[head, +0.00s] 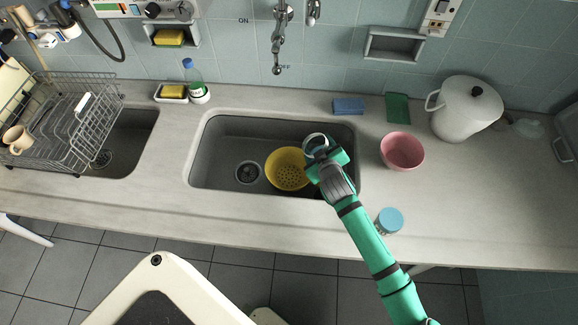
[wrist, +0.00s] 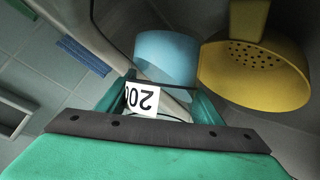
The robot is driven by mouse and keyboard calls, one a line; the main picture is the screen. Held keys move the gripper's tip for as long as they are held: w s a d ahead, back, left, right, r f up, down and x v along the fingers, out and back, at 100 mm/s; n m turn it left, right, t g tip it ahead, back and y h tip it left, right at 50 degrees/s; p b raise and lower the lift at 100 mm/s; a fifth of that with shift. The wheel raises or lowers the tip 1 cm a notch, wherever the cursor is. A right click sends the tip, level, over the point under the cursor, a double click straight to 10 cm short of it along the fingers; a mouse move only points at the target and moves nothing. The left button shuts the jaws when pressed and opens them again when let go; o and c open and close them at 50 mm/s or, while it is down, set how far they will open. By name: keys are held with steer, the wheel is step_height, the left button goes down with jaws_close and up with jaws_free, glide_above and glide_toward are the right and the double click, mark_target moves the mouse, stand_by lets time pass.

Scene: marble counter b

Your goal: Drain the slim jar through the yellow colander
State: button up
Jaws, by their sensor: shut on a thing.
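The yellow colander (head: 287,168) sits in the middle sink, right of the drain; its holes and rim show in the wrist view (wrist: 255,78). My gripper (head: 325,157) is shut on the slim jar (head: 316,140), whose pale round rim shows above the fingers. The jar is over the right part of the sink, beside the colander's right edge in the head view. In the wrist view a white label reading 200 (wrist: 141,98) is between my fingers, with a pale blue rounded surface (wrist: 166,58) beyond it. The jar's contents and exact tilt cannot be told.
A pink bowl (head: 402,151), a white lidded pot (head: 466,108) and a blue-lidded container (head: 389,221) stand right of the sink. A blue sponge (head: 348,106) and green cloth (head: 398,107) lie behind. A dish rack (head: 62,120) is left. The tap (head: 278,50) hangs behind the sink.

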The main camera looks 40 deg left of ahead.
steer(key=shift+s+a+f+n+t+h, duration=0.15)
steer(key=shift+a+f+n, duration=0.05)
steer(key=shift+f, duration=0.2)
steer(key=shift+s+a+f+n+t+h, duration=0.1)
steer(key=shift+a+f+n+t+h, duration=0.1)
steer(key=shift+f, duration=0.2)
steer(key=shift+w+r+n+t+h, duration=0.1)
steer(key=shift+r+n+t+h, duration=0.15)
steer(key=shift+r+n, duration=0.1)
steer(key=shift+d+r, duration=0.15)
steer(key=shift+a+r+n, duration=0.1)
steer(key=shift+a+n, duration=0.1)
steer(key=shift+n, duration=0.05)
steer(key=shift+d+r+h, duration=0.1)
steer(key=shift+d+h, duration=0.05)
steer(key=shift+h, duration=0.25)
steer(key=shift+d+r+t, duration=0.1)
steer(key=shift+r+t, duration=0.05)
steer(key=shift+t, duration=0.15)
steer(key=shift+d+r+n, duration=0.15)
steer(key=shift+n, duration=0.15)
